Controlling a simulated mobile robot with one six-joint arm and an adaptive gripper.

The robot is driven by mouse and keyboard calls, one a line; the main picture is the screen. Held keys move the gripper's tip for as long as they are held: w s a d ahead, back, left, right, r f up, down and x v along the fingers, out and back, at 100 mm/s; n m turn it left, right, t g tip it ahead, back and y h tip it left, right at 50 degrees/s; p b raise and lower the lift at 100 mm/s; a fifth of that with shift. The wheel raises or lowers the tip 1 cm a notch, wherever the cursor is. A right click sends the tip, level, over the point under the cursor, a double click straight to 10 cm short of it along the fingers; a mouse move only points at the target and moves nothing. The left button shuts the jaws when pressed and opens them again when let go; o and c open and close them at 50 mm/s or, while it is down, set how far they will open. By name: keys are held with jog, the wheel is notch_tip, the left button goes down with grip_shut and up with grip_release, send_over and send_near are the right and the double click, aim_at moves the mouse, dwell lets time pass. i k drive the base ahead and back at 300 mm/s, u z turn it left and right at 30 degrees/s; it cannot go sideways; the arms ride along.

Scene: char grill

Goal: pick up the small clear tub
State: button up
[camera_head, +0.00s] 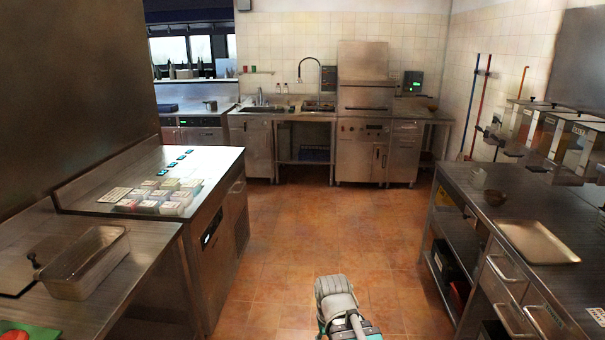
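Several small tubs (160,197) with pale tops or contents stand close together on the left steel counter. They are too small in view for me to tell which one is clear. Part of my arm shows at the bottom centre, over the floor and well apart from both counters. My gripper's fingers cannot be made out.
The left counter (105,204) has bare steel around the tubs. The tiled floor (300,235) between the counters is clear. Sinks and a tall steel machine (363,110) line the back wall.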

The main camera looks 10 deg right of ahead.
aim_at(478, 176)
jog(key=z, duration=0.1)
jog(key=i, duration=1.6)
jog(key=z, duration=0.4)
jog(key=i, duration=0.75)
jog(key=z, duration=0.45)
jog(key=i, duration=0.85)
jog(key=z, duration=0.3)
